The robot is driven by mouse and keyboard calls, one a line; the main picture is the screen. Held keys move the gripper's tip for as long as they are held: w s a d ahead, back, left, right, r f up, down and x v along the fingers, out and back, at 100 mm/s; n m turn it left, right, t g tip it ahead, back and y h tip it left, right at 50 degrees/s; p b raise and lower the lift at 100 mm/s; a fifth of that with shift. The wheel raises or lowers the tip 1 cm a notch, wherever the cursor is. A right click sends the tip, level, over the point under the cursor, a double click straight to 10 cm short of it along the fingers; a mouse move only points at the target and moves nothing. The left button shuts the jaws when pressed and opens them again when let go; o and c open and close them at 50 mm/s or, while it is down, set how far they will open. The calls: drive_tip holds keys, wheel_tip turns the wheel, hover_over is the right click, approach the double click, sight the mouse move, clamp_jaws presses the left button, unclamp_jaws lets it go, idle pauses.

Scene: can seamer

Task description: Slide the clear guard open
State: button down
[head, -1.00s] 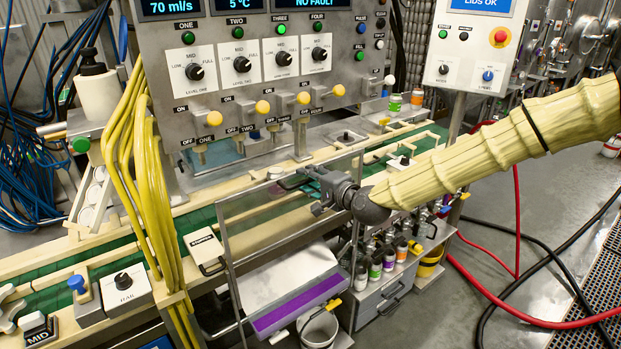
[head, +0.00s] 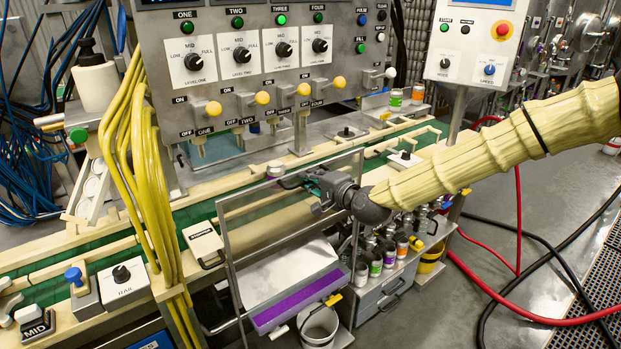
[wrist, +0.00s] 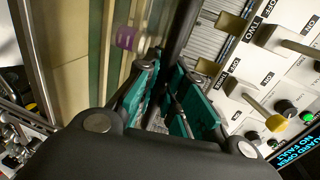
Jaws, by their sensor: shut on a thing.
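The clear guard (head: 218,240) is a see-through panel in a thin grey metal frame, upright in front of the conveyor in the head view. My gripper (head: 290,181) is at the guard's upper right part, with my arm coming in from the right. In the wrist view, my gripper's green-padded fingers (wrist: 176,88) are closed around a dark bar (wrist: 184,30), which appears to be the guard's handle.
The control panel (head: 240,90) with yellow-tipped levers stands behind the guard. Yellow cables (head: 140,150) hang left of it.

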wheel_tip(320, 180, down, 20)
drive_tip(key=b, duration=1.3)
drive_tip(key=shift+b, duration=0.35)
drive_tip(key=c, duration=1.5)
unclamp_jaws()
drive_tip(key=shift+r, duration=0.1)
drive_tip(key=shift+s+d, duration=0.1)
drive_tip(key=v, duration=1.1)
drive_tip(key=shift+s+d, duration=0.25)
drive_tip(key=shift+s, duration=0.05)
